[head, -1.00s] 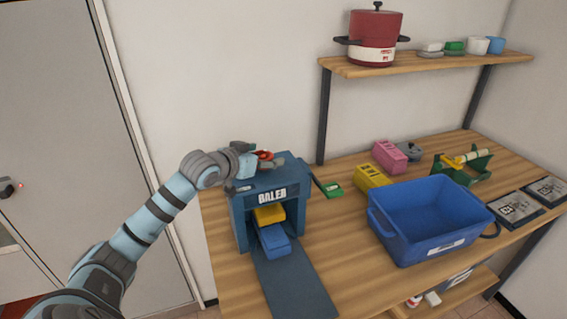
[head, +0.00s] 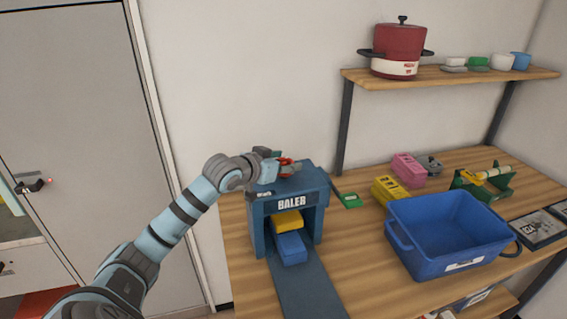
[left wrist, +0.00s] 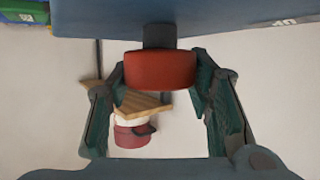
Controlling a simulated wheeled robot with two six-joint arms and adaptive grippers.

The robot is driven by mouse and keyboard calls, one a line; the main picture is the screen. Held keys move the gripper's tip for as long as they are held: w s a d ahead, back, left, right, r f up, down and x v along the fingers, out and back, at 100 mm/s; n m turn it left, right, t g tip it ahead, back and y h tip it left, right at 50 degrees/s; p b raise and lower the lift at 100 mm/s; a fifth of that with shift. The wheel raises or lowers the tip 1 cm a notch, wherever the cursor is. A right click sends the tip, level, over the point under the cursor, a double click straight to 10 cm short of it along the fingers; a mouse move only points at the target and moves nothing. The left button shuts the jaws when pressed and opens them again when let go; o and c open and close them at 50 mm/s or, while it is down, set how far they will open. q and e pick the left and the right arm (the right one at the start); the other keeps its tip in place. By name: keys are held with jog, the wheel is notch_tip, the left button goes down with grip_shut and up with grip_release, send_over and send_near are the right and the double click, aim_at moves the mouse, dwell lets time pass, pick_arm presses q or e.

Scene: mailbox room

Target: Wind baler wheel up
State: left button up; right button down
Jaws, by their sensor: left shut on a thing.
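The blue baler (head: 314,187) stands at the left of the wooden table, with its name on the front. Its red wheel (head: 288,163) is on top, partly hidden by my left gripper (head: 277,165). In the left wrist view the wheel (left wrist: 160,70) sits between the two fingers of my left gripper (left wrist: 160,78), which is shut on it. A yellow block (head: 287,221) and a blue block (head: 290,248) lie in the baler's opening, the yellow one farther in. My right gripper is not in view.
A blue bin (head: 402,241) stands right of the baler. Yellow (head: 390,189) and pink (head: 408,170) blocks and a green holder (head: 496,188) are behind it. A shelf (head: 450,78) with a red pot (head: 397,50) hangs above the table's back.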

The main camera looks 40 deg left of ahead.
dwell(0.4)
pick_arm(q)
jog(key=shift+d+n+y+p, duration=0.1)
jog(key=shift+n+y+p, duration=0.45)
jog(key=shift+p, duration=0.4)
jog(key=n+g+y+p, duration=0.1)
jog(key=n+y+p, duration=0.2)
jog(key=p, duration=0.1)
jog(key=shift+r+y, duration=0.1)
jog(key=shift+y, duration=0.15)
jog(key=shift+n+g+y+p, duration=0.5)
jog(key=shift+n+y+p, duration=0.1)
jog(key=shift+n+y, duration=0.25)
jog(key=shift+f+n+g+y, duration=0.25)
jog(key=shift+n+g+y, duration=0.45)
jog(key=shift+n+y, duration=0.25)
jog(key=shift+f+n+g+y+b, duration=0.1)
jog(key=shift+n+g+y+b, duration=0.6)
jog(key=shift+n+y, duration=0.15)
jog(key=n+g+y+b, duration=0.1)
jog(key=n+g+b, duration=0.1)
jog(key=b, duration=0.1)
jog(key=n+g+y+b, duration=0.2)
jog(key=n+g+b, duration=0.1)
jog(key=b, duration=0.1)
jog(key=shift+g, duration=0.3)
jog(key=shift+r+n+g+b, duration=0.2)
jog(key=shift+n+g+b, duration=0.6)
jog(key=shift+n, duration=0.1)
